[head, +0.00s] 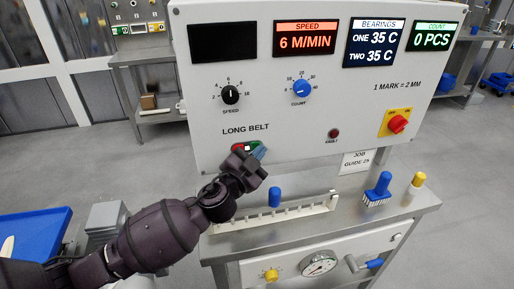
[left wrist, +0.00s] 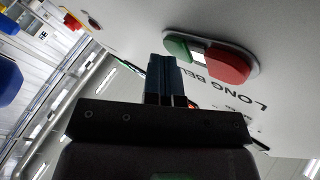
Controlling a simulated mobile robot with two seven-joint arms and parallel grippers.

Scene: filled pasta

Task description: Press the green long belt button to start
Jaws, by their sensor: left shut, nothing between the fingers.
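The long belt button pair sits on the white panel under the words LONG BELT. In the left wrist view the green button (left wrist: 178,46) and the red button (left wrist: 228,65) show side by side on one oval plate. In the head view the red button (head: 237,148) shows, while my gripper hides much of the green one. My left gripper (head: 259,153) is shut and empty, its fingertips close to the green button. In the left wrist view the shut blue fingers (left wrist: 162,72) end just beside the green button; I cannot tell if they touch. My right gripper is not in view.
The panel (head: 185,130) also carries a speed knob (head: 230,95), a blue count knob (head: 302,88), a red fault lamp (head: 334,133) and a red-and-yellow switch (head: 397,124). Below, a bench (head: 350,222) holds a white rail (head: 300,210) and a blue brush (head: 379,187).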

